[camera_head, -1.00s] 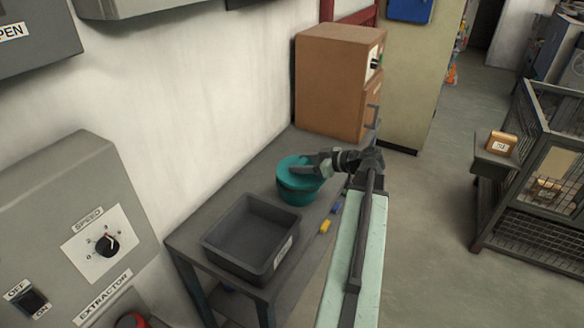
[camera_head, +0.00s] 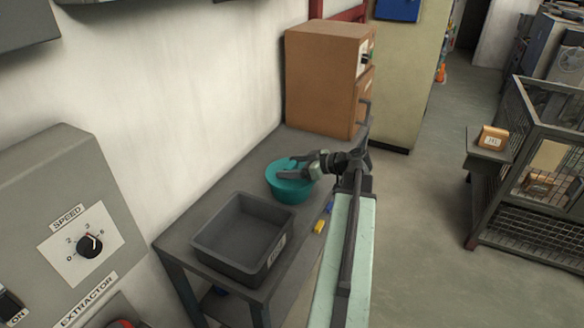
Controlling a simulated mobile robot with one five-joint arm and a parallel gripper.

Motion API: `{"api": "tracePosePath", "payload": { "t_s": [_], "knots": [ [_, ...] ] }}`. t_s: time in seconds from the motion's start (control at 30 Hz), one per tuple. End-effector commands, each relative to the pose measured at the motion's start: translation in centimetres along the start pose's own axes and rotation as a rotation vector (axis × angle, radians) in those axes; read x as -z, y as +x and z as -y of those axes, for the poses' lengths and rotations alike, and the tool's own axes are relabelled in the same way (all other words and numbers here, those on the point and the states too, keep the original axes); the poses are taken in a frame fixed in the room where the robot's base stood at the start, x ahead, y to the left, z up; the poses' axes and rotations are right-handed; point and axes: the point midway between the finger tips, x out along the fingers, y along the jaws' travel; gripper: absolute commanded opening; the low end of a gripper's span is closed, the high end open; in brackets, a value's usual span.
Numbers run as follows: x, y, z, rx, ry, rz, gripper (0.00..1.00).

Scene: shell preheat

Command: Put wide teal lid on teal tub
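The teal tub (camera_head: 290,195) stands on the dark bench, behind and right of the grey tray. A round teal surface (camera_head: 279,168), which looks like the wide teal lid, lies at its top; lid and tub share one colour, and my gripper hides part of the join, so I cannot tell if it sits flat or fully seated. My gripper (camera_head: 285,169) reaches in from the right just above this teal top. Its two fingers look spread, with teal showing between them. I cannot tell if a finger touches the lid.
A grey open tray (camera_head: 205,245) stands at the bench's front. Small yellow (camera_head: 320,227) and blue (camera_head: 330,208) blocks lie near the bench's right edge. A brown cabinet (camera_head: 318,80) closes off the far end. A wall runs along the left.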

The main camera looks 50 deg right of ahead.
Motion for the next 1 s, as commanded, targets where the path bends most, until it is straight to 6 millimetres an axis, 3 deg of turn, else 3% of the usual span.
{"api": "tracePosePath", "payload": {
  "t_s": [0.37, 0.8, 1.0],
  "knots": [
    [0.6, -0.6, -0.1, -0.003, 0.001, 0.000, 0.76],
    [0.6, -10.7, -0.1, -0.005, 0.002, 0.000, 0.76],
    [0.3, -12.3, -0.1, -0.004, 0.002, 0.000, 0.76]
  ]
}}
